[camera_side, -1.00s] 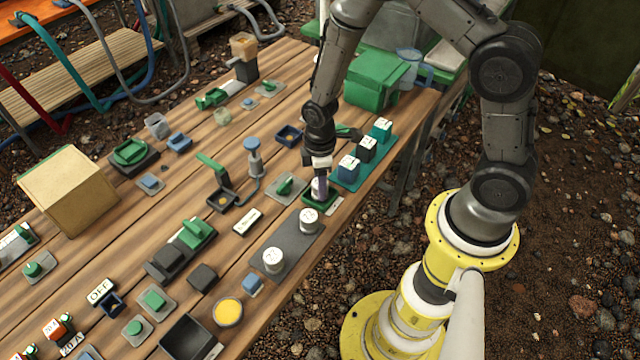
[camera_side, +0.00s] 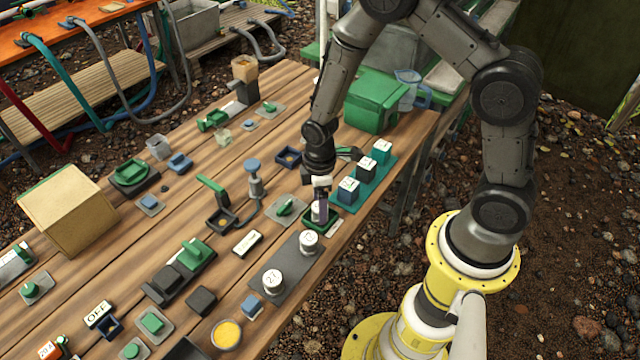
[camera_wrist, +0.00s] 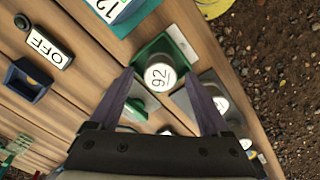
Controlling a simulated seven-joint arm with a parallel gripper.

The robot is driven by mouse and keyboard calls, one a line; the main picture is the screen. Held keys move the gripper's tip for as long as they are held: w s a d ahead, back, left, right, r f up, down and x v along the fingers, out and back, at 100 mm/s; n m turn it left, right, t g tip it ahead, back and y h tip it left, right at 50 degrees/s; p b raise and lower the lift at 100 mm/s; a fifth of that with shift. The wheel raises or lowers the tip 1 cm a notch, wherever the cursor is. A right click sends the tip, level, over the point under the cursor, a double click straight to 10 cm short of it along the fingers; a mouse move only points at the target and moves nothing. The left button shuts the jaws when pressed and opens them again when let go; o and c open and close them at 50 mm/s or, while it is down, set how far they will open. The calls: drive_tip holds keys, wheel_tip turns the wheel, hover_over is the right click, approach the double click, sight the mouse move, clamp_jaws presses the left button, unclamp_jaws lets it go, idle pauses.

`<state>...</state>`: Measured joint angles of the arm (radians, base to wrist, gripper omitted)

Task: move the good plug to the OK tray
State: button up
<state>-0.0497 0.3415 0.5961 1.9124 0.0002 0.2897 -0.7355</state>
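A white round plug (camera_wrist: 160,77), its top marked with a number like 92 or 26, stands in a small green tray (camera_wrist: 158,47) with a white label, too small to read. In the side view, the plug (camera_side: 317,212) stands in that green tray (camera_side: 334,216) near the table's right edge. My gripper (camera_wrist: 162,76) is open, with a finger on either side of the plug and a visible gap to each. In the side view my gripper (camera_side: 321,208) points down over the tray.
A grey strip (camera_side: 281,280) beside the tray holds two white numbered plugs (camera_side: 273,281). A teal strip (camera_side: 345,200) with several labelled blocks lies on the other side. A green box (camera_side: 374,107) stands behind. Switches and small trays crowd the table.

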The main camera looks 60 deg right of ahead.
drive_tip(key=s+r+m+t, duration=0.1)
drive_tip(key=s+r+m, duration=0.15)
drive_tip(key=r, duration=0.85)
drive_tip(key=s+r+m+t, duration=0.1)
drive_tip(key=s+r, duration=0.2)
drive_tip(key=r, duration=0.9)
drive_tip(key=s+d+r+m+t, duration=0.1)
drive_tip(key=s+r+m+t, duration=0.2)
drive_tip(key=s, duration=0.9)
wheel_tip(320, 180, up, 4)
drive_tip(key=shift+d+r+m+t, duration=0.1)
drive_tip(key=shift+d+m+t, duration=0.25)
drive_tip(key=shift+m, duration=0.9)
